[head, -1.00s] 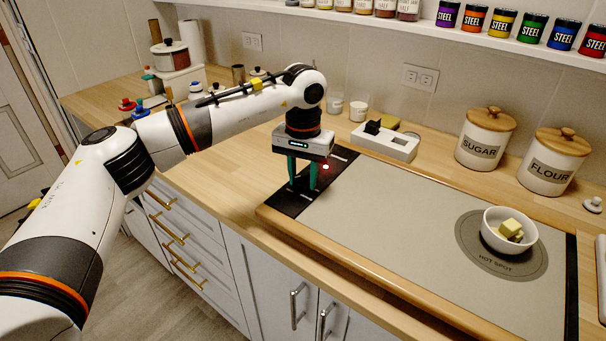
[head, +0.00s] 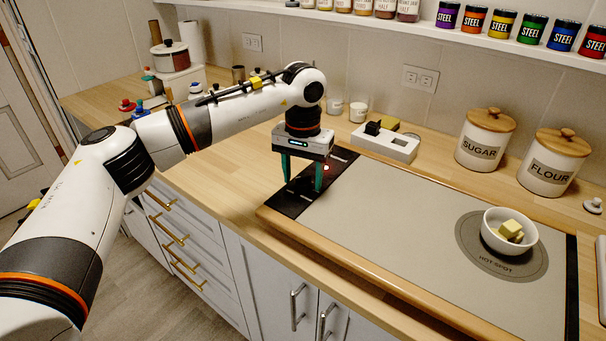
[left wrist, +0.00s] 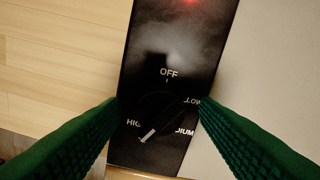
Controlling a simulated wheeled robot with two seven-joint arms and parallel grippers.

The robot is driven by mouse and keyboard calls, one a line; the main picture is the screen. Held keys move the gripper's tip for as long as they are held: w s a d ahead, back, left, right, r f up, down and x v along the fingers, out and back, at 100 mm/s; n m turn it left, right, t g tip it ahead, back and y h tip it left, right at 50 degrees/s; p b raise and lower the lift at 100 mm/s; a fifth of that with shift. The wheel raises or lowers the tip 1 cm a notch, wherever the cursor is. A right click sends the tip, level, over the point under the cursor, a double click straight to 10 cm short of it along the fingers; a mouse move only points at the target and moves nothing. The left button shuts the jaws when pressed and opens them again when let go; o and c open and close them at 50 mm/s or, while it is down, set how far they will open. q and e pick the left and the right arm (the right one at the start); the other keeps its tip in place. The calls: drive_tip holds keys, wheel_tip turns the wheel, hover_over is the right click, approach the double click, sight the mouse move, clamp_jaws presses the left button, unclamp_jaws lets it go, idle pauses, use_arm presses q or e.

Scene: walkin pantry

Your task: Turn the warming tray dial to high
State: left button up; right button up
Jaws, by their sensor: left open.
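The warming tray (head: 400,215) lies on the counter with a black control strip (head: 340,160) at its left end. In the left wrist view the strip carries a dark round dial (left wrist: 163,112) marked OFF, LOW, MEDIUM and HIGH, the last partly hidden. The dial's pale pointer line (left wrist: 150,134) points down and left, between MEDIUM and HIGH. My left gripper (head: 302,182) points down over the strip, open. Its green fingers (left wrist: 158,104) stand on either side of the dial with gaps; contact is not visible. In the head view I cannot make out the dial.
A red light (head: 326,167) glows on the strip. A white bowl (head: 509,232) with yellow cubes stands on the tray's hot spot. A white block with a black piece (head: 385,144) and the sugar (head: 485,138) and flour (head: 553,162) canisters stand behind the tray.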

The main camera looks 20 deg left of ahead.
sight(303, 176)
use_arm(q)
wheel_tip(303, 176, up, 12)
drive_tip(key=shift+f, duration=0.15)
drive_tip(key=shift+f, duration=0.1)
idle(0.4)
